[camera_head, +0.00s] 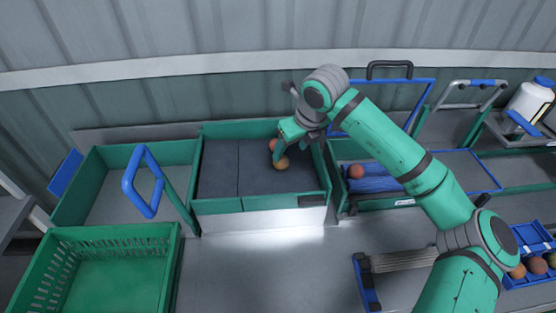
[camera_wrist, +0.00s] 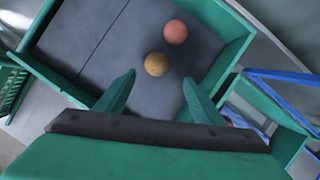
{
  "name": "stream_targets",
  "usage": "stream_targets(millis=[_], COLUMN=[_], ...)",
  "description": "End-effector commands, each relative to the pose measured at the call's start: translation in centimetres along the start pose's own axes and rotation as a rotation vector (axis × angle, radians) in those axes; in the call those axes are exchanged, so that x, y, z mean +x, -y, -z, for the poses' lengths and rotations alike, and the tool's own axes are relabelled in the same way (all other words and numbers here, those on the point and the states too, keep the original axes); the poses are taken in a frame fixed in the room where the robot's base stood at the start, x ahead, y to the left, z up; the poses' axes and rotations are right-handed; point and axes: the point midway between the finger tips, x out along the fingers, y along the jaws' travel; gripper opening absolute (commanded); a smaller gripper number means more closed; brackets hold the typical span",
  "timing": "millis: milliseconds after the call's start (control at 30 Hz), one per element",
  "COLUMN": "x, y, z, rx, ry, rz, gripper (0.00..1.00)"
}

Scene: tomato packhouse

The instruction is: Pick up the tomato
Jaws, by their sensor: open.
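Two tomatoes lie on the dark padded floor of a green tray (camera_head: 264,202). One is orange-yellow (camera_head: 282,163) and one is redder (camera_head: 273,145), a little behind it. In the wrist view the orange-yellow tomato (camera_wrist: 156,64) is nearer to my gripper, and the red tomato (camera_wrist: 175,32) is farther off to its upper right. My gripper (camera_head: 285,147) is over the right half of the tray. In the wrist view its two green fingers (camera_wrist: 158,88) are apart with nothing between them, and the orange-yellow tomato shows just beyond the fingertips. In the head view my gripper partly hides the red tomato.
A blue handle (camera_head: 143,182) rises left of the tray, and a green slotted crate (camera_head: 110,232) stands front left. A blue tray (camera_head: 547,280) holds several tomatoes.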

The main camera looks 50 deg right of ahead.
Motion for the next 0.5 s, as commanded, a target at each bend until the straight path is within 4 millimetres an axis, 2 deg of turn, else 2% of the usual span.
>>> stream_targets(millis=[100, 333, 500], x=[1.8, 3.2, 5.5], y=[-0.1, -0.2, -1.3], z=[0.0, -0.1, -0.4], rx=[0.0, 0.001, -0.009], ry=[0.0, 0.0, -0.001], rz=[-0.003, -0.001, -0.007], gripper=[0.62, 0.62, 0.62])
